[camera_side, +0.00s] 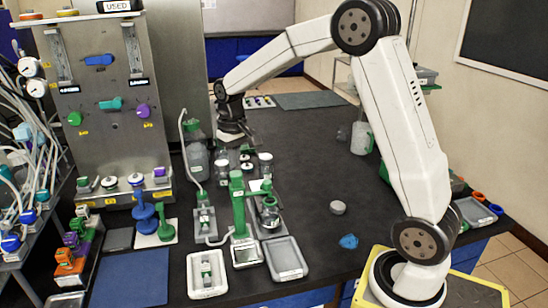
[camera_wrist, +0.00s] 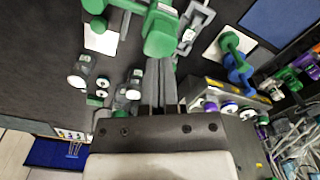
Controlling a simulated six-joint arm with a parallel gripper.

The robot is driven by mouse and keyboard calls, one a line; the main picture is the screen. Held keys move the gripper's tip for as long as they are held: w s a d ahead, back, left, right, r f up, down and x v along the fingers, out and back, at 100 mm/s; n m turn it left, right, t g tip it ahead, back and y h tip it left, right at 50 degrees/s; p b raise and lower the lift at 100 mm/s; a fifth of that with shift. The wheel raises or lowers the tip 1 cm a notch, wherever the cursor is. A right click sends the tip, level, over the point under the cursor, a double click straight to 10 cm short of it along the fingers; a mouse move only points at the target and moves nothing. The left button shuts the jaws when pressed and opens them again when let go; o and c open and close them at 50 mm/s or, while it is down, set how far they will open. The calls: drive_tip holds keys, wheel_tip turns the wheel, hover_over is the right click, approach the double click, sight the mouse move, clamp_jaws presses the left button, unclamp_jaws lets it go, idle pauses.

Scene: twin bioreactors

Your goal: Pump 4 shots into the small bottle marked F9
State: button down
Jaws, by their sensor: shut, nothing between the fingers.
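My gripper (camera_side: 232,138) is shut and empty, pointing down above the back middle of the bench. In the wrist view its closed fingers (camera_wrist: 158,75) end close to a large green head (camera_wrist: 160,34), which looks like a pump top; I cannot tell whether they touch. In the side view a clear bottle with a green top (camera_side: 195,155) stands just left of my gripper. Several small bottles with pale caps stand in front of my gripper, one of them at the right (camera_side: 265,163). In the wrist view one small bottle (camera_wrist: 80,70) lies left of the fingers. No F9 mark is readable.
A steel panel (camera_side: 100,105) with coloured knobs stands at the left. A green stand (camera_side: 239,208), blue and green handled pieces (camera_side: 145,213) and pale trays (camera_side: 285,258) fill the front left. The right-middle bench is mostly clear.

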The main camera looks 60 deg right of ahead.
sight(236, 173)
drive_tip(key=shift+f, duration=0.7)
drive_tip(key=shift+f, duration=1.45)
drive_tip(key=shift+r, duration=2.15)
drive_tip(key=shift+f, duration=0.2)
